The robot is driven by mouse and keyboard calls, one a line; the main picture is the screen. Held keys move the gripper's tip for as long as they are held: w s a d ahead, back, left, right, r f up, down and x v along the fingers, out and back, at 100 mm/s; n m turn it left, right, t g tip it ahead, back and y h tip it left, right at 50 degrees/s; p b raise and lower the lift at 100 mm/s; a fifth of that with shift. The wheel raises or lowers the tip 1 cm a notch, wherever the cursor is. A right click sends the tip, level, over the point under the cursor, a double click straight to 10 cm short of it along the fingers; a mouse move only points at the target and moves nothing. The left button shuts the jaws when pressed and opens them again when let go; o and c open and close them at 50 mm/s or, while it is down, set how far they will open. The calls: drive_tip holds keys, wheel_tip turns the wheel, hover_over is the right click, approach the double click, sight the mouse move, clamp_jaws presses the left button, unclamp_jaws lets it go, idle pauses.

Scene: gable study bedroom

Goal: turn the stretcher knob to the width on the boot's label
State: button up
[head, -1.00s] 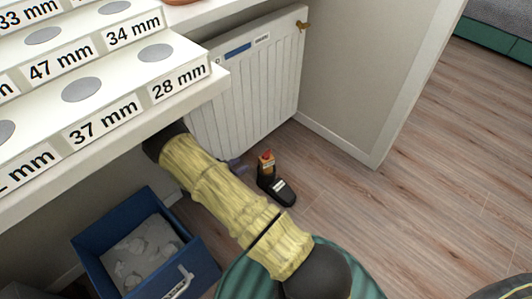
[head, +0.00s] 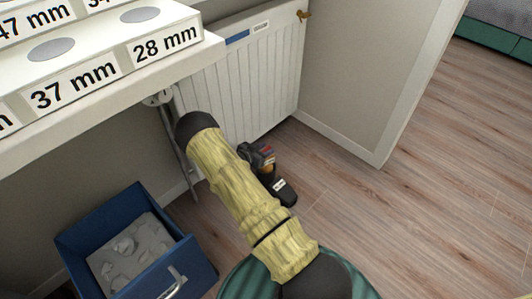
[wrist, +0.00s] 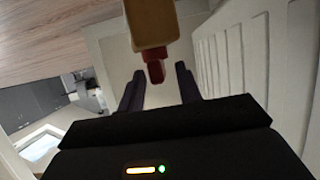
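The black boot (head: 284,192) stands on the floor by the radiator, partly behind my arm. A small pale label (head: 279,186) on its toe is too small to read. The stretcher's red knob (head: 267,150) shows above the boot, beside my gripper (head: 258,155). In the wrist view the red knob (wrist: 155,70) sticks out of a tan stretcher block (wrist: 150,22). My gripper (wrist: 158,88) is open, its two dark fingers apart on either side of the knob's line. The knob's tip is close to the fingertips; I see no contact. No width scale is readable.
A white stepped stand (head: 205,48) with millimetre labels, including 37 mm and 28 mm, overhangs at upper left. A white radiator (head: 245,85) is behind the boot. Floor to the right is clear.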

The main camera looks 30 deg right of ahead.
drive_tip(key=shift+w+d+f, duration=0.15)
drive_tip(key=shift+w+d, duration=0.05)
drive_tip(key=shift+d, duration=0.25)
drive_tip(key=shift+c, duration=0.4)
clamp_jaws()
drive_tip(key=shift+m, duration=0.3)
drive_tip(key=shift+m+g+h, duration=0.4)
drive_tip(key=shift+m+g, duration=0.5)
drive_tip(key=shift+g, duration=0.3)
drive_tip(key=shift+m+g, duration=0.8)
drive_tip(key=shift+g, duration=0.3)
drive_tip(key=shift+o, duration=0.4)
unclamp_jaws()
